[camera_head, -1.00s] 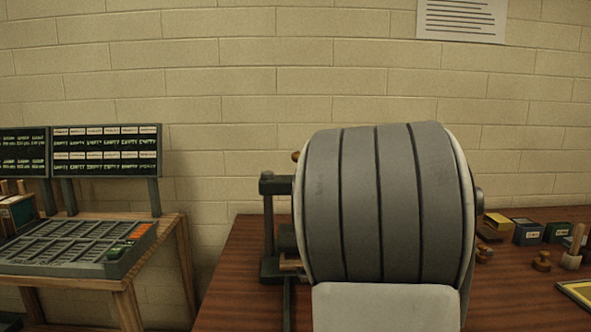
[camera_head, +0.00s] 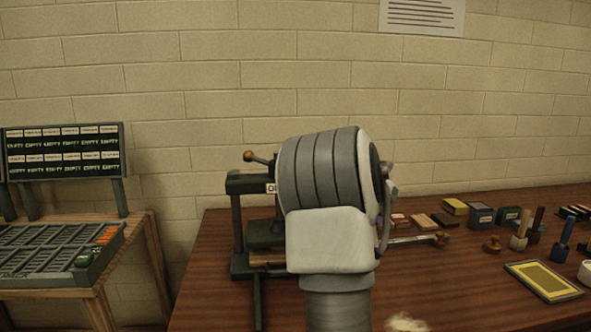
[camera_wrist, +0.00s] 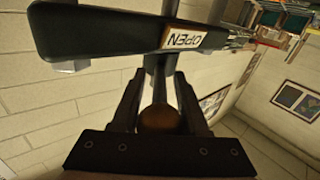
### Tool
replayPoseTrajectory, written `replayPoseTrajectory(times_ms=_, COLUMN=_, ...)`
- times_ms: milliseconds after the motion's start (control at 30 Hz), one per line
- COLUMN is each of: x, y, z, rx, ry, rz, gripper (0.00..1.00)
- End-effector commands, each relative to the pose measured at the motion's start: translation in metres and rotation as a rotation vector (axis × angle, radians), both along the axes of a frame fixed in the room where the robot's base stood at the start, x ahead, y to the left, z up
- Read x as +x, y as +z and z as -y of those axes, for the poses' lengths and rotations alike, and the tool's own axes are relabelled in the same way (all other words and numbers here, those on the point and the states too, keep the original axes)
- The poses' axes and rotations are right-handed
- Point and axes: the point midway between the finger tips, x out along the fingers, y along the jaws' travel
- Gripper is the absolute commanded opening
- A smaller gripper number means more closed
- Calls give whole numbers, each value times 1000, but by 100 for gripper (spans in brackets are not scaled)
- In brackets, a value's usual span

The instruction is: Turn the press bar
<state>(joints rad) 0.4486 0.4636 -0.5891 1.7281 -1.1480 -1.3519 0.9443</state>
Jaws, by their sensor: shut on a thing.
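The dark press (camera_head: 236,184) stands on the brown table, left of my arm, which covers its right part. One end of its press bar, with a brown ball knob (camera_head: 249,157), sticks out at the upper left. In the wrist view, the press's dark crosspiece (camera_wrist: 95,32) carries a label reading OPEN (camera_wrist: 183,40). My gripper (camera_wrist: 159,82) is shut on the press bar, with a brown ball knob (camera_wrist: 159,118) between its fingers. My arm hides the gripper and the held end in the head view.
A type rack (camera_head: 50,255) with a display panel (camera_head: 65,152) stands on a wooden bench at the left. Stamps, boxes and a yellow framed tray (camera_head: 543,281) lie on the table's right side. A brick wall closes the back.

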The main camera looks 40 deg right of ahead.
Motion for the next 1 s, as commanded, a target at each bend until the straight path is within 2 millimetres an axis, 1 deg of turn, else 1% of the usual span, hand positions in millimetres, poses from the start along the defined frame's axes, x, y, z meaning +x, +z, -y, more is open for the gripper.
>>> replayPoseTrajectory(times_ms=33, x=0, y=1, z=2, rx=-1, ry=0, rz=1, gripper=0)
replayPoseTrajectory(times_ms=467, x=0, y=1, z=2, rx=-2, ry=7, rz=3, gripper=0)
replayPoseTrajectory(times_ms=500, x=0, y=1, z=2, rx=-2, ry=7, rz=3, gripper=50)
replayPoseTrajectory(times_ms=567, x=0, y=1, z=2, rx=-2, ry=7, rz=3, gripper=60)
replayPoseTrajectory(times_ms=600, x=0, y=1, z=2, rx=-2, ry=7, rz=3, gripper=67)
replayPoseTrajectory(times_ms=867, x=0, y=1, z=1, rx=-2, ry=9, rz=2, gripper=67)
replayPoseTrajectory(times_ms=1000, x=-6, y=1, z=3, rx=-2, ry=7, rz=1, gripper=67)
